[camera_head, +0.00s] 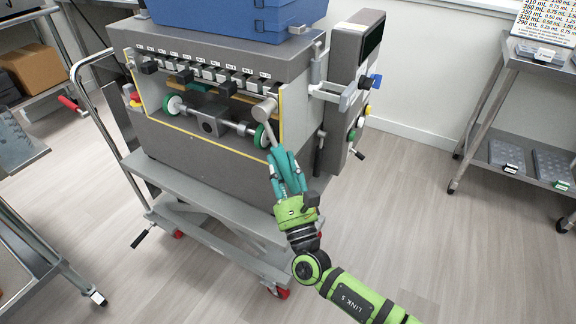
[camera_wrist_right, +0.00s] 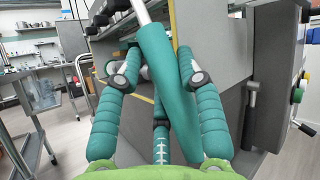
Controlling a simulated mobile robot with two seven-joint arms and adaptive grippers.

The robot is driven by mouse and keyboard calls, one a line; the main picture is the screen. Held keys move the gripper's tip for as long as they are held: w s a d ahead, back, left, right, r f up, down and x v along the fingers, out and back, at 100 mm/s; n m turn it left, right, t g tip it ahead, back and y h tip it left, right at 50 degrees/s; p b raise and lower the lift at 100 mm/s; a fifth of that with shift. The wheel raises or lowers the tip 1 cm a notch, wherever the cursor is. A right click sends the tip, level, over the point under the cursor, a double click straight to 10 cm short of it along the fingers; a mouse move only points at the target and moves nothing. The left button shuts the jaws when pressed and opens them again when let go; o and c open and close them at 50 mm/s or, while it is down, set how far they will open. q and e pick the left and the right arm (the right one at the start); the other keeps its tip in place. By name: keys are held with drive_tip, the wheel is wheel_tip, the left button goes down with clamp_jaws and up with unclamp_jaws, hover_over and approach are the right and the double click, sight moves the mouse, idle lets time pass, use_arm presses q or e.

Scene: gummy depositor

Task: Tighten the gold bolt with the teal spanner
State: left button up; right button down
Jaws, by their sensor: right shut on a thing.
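My right gripper (camera_head: 279,157) is shut on a tool with a teal handle (camera_wrist_right: 165,80), which I take to be the teal spanner. Its metal shaft and round grey head (camera_head: 264,110) point up and away from my fingers. In the head view the head overlaps the right end of the depositor's (camera_head: 200,165) open front, near a green-rimmed roller wheel (camera_head: 262,135). I cannot tell whether it touches anything. No gold bolt can be clearly picked out; the tool head may cover it. My left gripper is not in view.
The depositor stands on a grey wheeled cart (camera_head: 215,205) with a blue case (camera_head: 235,18) on top. A control box (camera_head: 350,85) with coloured knobs juts out at its right. A shelf rack (camera_head: 515,115) stands far right. The floor between is clear.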

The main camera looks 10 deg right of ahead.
drive_tip(key=shift+w+a+t, duration=0.15)
drive_tip(key=shift+a+t, duration=0.05)
drive_tip(key=shift+t, duration=0.1)
drive_tip(key=shift+m, duration=0.3)
drive_tip(key=shift+s+a, duration=0.7)
drive_tip(key=shift+s, duration=0.3)
